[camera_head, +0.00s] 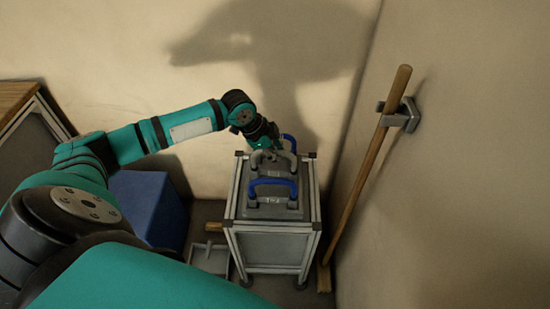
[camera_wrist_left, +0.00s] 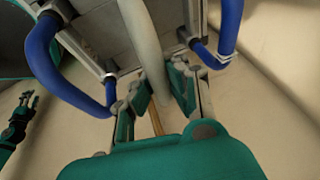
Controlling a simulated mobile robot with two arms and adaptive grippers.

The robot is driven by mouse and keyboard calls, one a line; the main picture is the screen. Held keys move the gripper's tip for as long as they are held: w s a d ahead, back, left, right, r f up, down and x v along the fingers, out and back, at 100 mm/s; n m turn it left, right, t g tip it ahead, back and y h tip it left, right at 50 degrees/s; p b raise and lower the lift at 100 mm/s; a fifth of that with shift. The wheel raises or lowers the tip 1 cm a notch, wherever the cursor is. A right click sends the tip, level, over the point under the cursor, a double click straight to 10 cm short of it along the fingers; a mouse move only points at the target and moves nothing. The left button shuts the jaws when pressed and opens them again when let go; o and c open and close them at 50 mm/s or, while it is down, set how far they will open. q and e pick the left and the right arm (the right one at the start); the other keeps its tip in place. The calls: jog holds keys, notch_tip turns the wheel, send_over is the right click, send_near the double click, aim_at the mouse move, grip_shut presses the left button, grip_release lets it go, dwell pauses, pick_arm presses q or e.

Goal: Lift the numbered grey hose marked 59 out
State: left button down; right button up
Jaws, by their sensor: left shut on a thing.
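A grey hose (camera_head: 257,157) arches over the top of the framed grey stand, between two blue hoses. In the left wrist view the grey hose (camera_wrist_left: 143,38) runs down between the fingers of my left gripper (camera_wrist_left: 167,88). That gripper is shut on it. In the head view my left gripper (camera_head: 272,143) is at the hose's upper side and partly hides it. No number is readable on the hose. My right gripper (camera_wrist_left: 27,100) shows small at the left of the wrist view, empty, its fingers apart.
The blue hoses, one in front (camera_head: 272,183) and one behind (camera_head: 290,141), are close to the grey one. The stand (camera_head: 272,227) has a metal frame. A wooden pole (camera_head: 367,180) leans at the right wall. A blue box (camera_head: 148,207) is left.

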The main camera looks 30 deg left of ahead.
pick_arm(q)
notch_tip(320, 180, up, 9)
jog(key=shift+f, duration=0.1)
notch_tip(320, 180, up, 6)
jog(key=p, duration=0.7)
jog(key=shift+f+p, duration=0.25)
jog(key=shift+p, duration=0.1)
